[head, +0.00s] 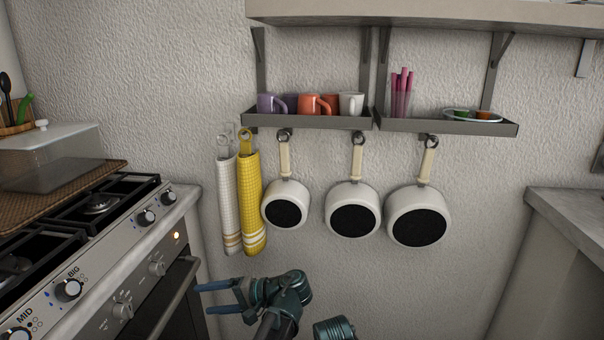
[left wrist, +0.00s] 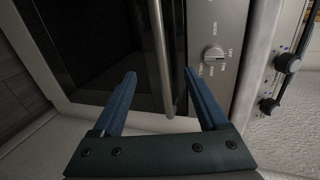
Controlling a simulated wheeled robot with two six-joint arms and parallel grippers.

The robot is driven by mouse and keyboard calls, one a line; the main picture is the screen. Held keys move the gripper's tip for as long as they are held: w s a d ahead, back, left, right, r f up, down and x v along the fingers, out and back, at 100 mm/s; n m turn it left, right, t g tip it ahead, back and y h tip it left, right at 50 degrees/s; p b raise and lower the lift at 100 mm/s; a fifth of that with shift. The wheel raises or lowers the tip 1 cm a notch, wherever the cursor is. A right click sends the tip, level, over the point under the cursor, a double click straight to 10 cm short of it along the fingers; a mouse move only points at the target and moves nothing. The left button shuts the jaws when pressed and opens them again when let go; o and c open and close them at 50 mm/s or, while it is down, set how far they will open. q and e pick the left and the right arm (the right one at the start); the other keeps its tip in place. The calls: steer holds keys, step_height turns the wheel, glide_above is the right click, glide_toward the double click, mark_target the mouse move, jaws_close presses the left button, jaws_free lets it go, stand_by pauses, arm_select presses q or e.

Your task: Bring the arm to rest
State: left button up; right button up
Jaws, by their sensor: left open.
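My left gripper (head: 201,298) is open, with blue fingers pointing left toward the oven front in the head view. It is low in the picture, just right of the oven door handle (head: 168,300). In the left wrist view the gap between the fingers (left wrist: 160,76) looks empty. The handle (left wrist: 160,60) shows between the fingertips there, seemingly beyond them; I cannot tell the exact distance. My left arm bends up from the bottom of the head view. My right gripper is not in view.
A stove (head: 75,280) with knobs and an oven stands at left. Three hanging pans (head: 353,213), white and yellow towels (head: 249,200) and a shelf (head: 320,122) with mugs are on the wall. A counter (head: 570,215) stands at right. The space between stove and counter looks clear.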

arm_select(q)
steer(key=s+d+f+h, duration=0.2)
steer(key=s+f+h, duration=0.1)
steer(key=f+h, duration=0.35)
steer(key=s+d+f+h, duration=0.2)
steer(key=s+f+h, duration=0.25)
steer(key=f, duration=0.35)
steer(key=s+d+f+m+g+h, duration=0.1)
steer(key=s+d+m+h, duration=0.35)
steer(key=d, duration=1.05)
step_height(320, 180, up, 30)
steer(key=s+n+y+p, duration=0.2)
steer(key=p, duration=2.7)
steer(key=shift+f+p, duration=0.15)
steer(key=shift+p, duration=0.25)
steer(key=shift+d, duration=0.1)
